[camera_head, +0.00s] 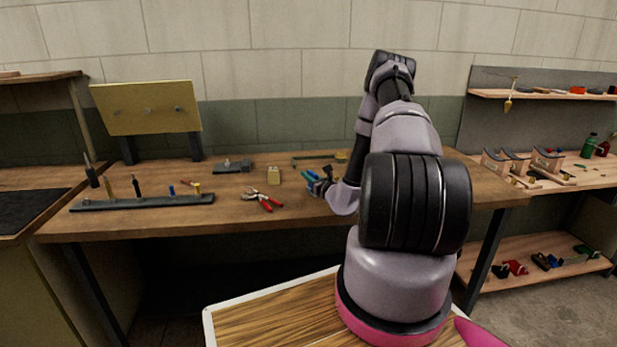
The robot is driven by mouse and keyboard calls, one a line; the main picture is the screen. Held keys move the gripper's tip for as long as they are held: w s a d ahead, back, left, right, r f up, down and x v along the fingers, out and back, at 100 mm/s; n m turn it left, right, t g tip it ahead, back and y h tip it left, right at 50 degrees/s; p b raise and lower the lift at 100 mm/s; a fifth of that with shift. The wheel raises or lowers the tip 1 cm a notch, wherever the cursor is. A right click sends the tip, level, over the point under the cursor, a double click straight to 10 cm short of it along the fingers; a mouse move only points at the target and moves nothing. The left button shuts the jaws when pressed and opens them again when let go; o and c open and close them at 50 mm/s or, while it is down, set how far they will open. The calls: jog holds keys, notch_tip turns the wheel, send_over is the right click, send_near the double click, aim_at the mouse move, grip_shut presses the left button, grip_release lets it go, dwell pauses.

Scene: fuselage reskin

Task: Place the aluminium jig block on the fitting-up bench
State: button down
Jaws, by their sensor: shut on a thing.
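The fitting-up bench (225,213) is the long wooden-topped bench along the wall. My gripper (322,182) is over its right half, small in the picture and partly hidden behind my own arm. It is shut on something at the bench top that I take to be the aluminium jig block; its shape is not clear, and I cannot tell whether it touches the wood. Small blue and green shapes (309,182) show by the fingers, and I cannot tell what they are.
Red-handled pliers (262,199) and a small tan block (273,176) lie left of my gripper. A grey tool (233,166), a dark tool rail (143,202) and a yellow panel (147,108) are further left. A shelf unit (545,183) stands right.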

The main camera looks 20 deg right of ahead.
jog(key=shift+f, duration=0.15)
jog(key=c, duration=0.8)
grip_release()
jog(key=shift+c, duration=0.2)
